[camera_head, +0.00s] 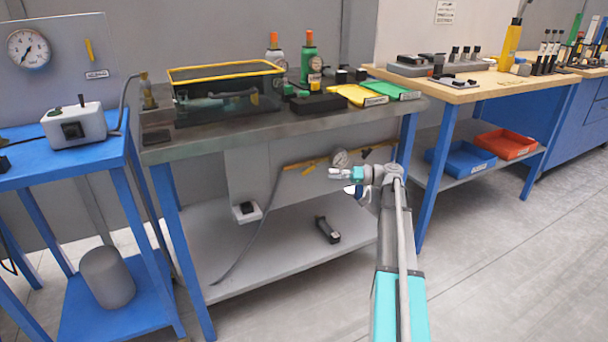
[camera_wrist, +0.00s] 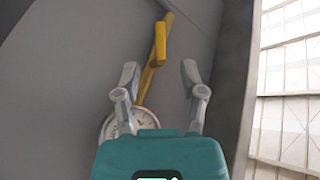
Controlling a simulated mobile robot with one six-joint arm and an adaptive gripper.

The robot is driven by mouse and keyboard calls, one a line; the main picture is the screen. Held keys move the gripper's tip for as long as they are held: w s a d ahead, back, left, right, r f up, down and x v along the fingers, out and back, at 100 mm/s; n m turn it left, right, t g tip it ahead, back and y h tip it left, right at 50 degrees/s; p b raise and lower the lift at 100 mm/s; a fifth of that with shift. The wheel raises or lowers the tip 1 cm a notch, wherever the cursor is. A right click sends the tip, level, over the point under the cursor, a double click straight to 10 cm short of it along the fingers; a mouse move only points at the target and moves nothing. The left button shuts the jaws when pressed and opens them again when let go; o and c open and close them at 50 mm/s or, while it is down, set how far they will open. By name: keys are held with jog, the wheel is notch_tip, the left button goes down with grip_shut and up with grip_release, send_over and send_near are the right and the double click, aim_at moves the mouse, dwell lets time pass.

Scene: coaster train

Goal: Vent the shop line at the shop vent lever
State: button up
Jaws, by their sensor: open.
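A yellow pipe (camera_head: 318,160) with a round gauge (camera_head: 340,158) runs on a grey panel under the middle bench. My gripper (camera_head: 338,174) is in front of the pipe, just below the gauge. In the wrist view my gripper (camera_wrist: 160,72) is open and empty. A yellow handle (camera_wrist: 160,43) stands beyond the fingertips, roughly between them, apart from both. The gauge (camera_wrist: 126,122) is partly hidden by my gripper.
The bench top (camera_head: 215,148) overhangs the pipe, and a blue leg (camera_head: 408,140) stands to the right. A hose (camera_head: 262,215) hangs down to the lower shelf (camera_head: 285,255), which holds a dark tool (camera_head: 327,230). A left panel (camera_head: 70,60) carries another gauge and a yellow lever (camera_head: 90,50).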

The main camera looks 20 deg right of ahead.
aim_at(304, 173)
jog(key=x, duration=1)
jog(key=shift+s, duration=0.1)
grip_shut()
